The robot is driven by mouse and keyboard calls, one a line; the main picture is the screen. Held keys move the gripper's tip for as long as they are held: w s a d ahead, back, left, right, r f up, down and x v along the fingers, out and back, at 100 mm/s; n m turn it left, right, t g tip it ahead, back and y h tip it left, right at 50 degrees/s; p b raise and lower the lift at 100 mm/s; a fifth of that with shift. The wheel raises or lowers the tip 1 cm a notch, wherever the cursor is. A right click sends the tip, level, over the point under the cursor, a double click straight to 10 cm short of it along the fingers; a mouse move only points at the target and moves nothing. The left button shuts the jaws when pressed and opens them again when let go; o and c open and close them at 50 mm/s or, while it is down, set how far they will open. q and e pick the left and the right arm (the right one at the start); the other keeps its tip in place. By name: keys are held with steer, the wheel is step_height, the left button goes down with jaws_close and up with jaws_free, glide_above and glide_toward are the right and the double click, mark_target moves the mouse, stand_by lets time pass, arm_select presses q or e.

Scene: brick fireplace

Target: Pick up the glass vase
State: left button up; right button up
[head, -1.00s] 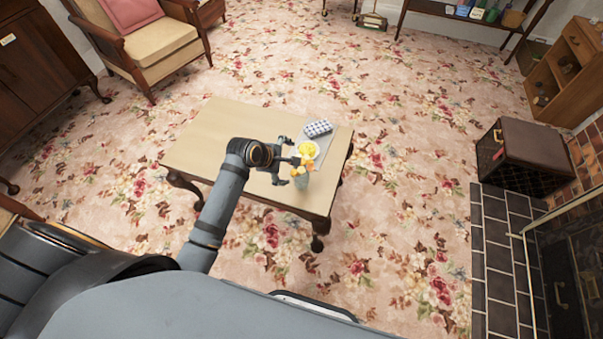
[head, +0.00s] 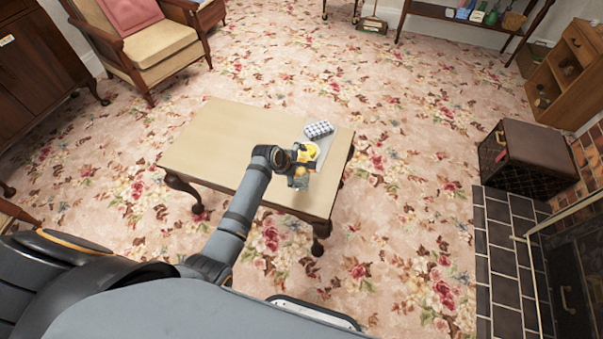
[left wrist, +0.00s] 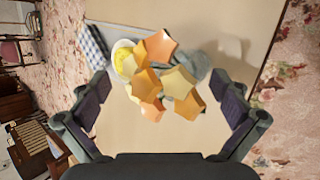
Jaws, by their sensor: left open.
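The glass vase is a greyish, see-through vessel holding orange and yellow star-shaped flowers. In the left wrist view the flowers (left wrist: 160,80) cover much of it, and part of the glass vase (left wrist: 196,63) shows behind them. It stands near the right front edge of the table (head: 225,150). My left gripper (head: 301,168) is over the vase in the head view and hides most of it. In the left wrist view the left gripper (left wrist: 164,90) is open, one finger on each side of the flowers, with nothing clasped. My right gripper is not in view.
A plate with yellow food (left wrist: 122,60) and a checked grey-and-white item (head: 318,129) lie on a grey cloth (head: 338,140) just behind the vase. The table's left half is bare. A dark box (head: 530,155) stands on the right by the hearth; an armchair (head: 150,50) is at back left.

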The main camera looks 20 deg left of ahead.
arm_select(q)
steer(key=c, duration=1.4)
steer(key=shift+r, duration=0.1)
